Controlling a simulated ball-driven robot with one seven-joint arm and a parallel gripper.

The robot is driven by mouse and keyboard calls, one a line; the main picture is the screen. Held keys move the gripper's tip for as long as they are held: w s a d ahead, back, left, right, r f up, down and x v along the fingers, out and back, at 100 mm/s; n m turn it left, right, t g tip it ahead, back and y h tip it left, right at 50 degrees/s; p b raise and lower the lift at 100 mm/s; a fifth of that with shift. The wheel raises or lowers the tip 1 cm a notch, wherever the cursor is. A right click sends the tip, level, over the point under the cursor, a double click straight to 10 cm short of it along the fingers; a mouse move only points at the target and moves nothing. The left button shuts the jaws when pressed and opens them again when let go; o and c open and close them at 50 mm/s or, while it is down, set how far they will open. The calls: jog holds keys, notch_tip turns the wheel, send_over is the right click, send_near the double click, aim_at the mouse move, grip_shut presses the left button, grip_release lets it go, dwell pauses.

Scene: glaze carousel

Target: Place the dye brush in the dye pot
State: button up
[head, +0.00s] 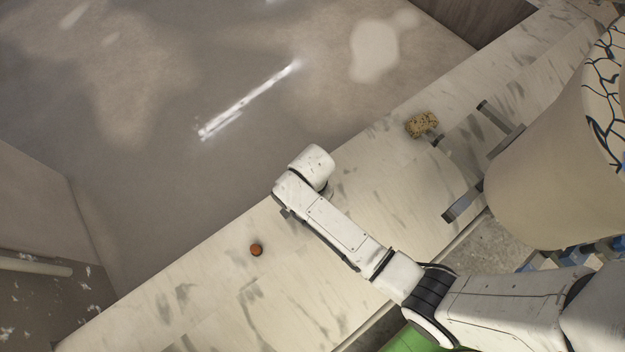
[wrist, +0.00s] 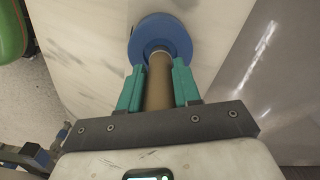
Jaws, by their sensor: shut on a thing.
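My gripper (wrist: 158,74) has teal fingers and is shut on a brown cylindrical handle, which looks like the dye brush (wrist: 157,95). The handle has a pale band at its far end. Past the fingertips is a round blue thing with a darker centre, which looks like the dye pot (wrist: 182,35), on the pale counter. The brush's far end overlaps the blue round's centre. I cannot tell whether the brush is inside it or above it. In the head view my arm hides the fingers, the brush and the pot.
The marbled counter (head: 215,290) runs diagonally, with a drop to the grey floor (head: 150,190) beyond its edge. A small orange-brown round object (head: 256,250) lies left of my arm. A speckled yellow sponge-like block (head: 422,124) lies to the right. A large beige cylinder (head: 540,170) stands at far right.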

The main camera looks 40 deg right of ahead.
jog(key=o, duration=1.1)
jog(key=shift+c, duration=0.2)
jog(key=shift+f, duration=0.15)
jog(key=shift+f+b, duration=0.2)
jog(key=shift+b, duration=0.35)
jog(key=r, duration=0.3)
jog(key=r+p, duration=0.1)
jog(key=r, duration=0.3)
jog(key=r+p, duration=0.1)
jog(key=r, duration=0.3)
jog(key=shift+w+a, duration=0.15)
jog(key=shift+a, duration=0.1)
jog(key=s+d+r+n, duration=0.2)
jog(key=s+d+n, duration=0.2)
jog(key=s+n, duration=0.2)
jog(key=s+d+r+n+t, duration=0.1)
jog(key=s+d+r+n, duration=0.2)
jog(key=s+n, duration=0.4)
jog(key=s+d, duration=0.1)
jog(key=s, duration=0.2)
jog(key=shift+s+d+r, duration=0.2)
jog(key=shift+s+r, duration=0.1)
jog(key=shift+s, duration=0.05)
